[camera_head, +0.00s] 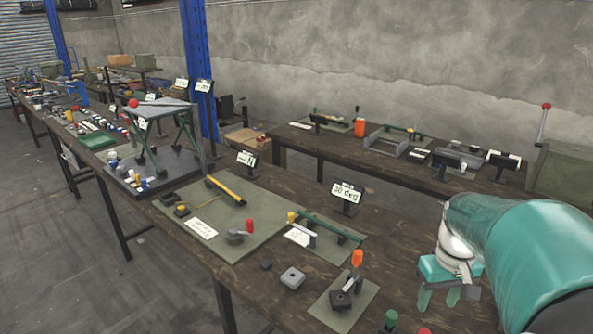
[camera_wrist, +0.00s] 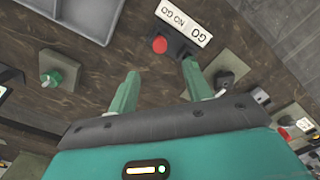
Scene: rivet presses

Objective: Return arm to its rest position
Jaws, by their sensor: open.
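My teal arm reaches in from the right of the head view. My gripper (camera_head: 453,296) hangs over the right end of the front workbench (camera_head: 375,262), with its fingers pointing down. In the wrist view my gripper (camera_wrist: 160,85) shows two green fingers spread apart with nothing between them. Beyond the fingertips lies a dark block with a red button (camera_wrist: 159,45) beside a white "GO / NO GO" label (camera_wrist: 184,22). The fingers appear apart from it.
A green knob on a plate (camera_wrist: 52,78) and a grey tray (camera_wrist: 85,15) lie left in the wrist view. An orange-handled lever (camera_head: 357,258), a "30 deg" sign (camera_head: 346,194) and a green box (camera_head: 562,172) stand near my arm. Open floor (camera_head: 60,245) lies at left.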

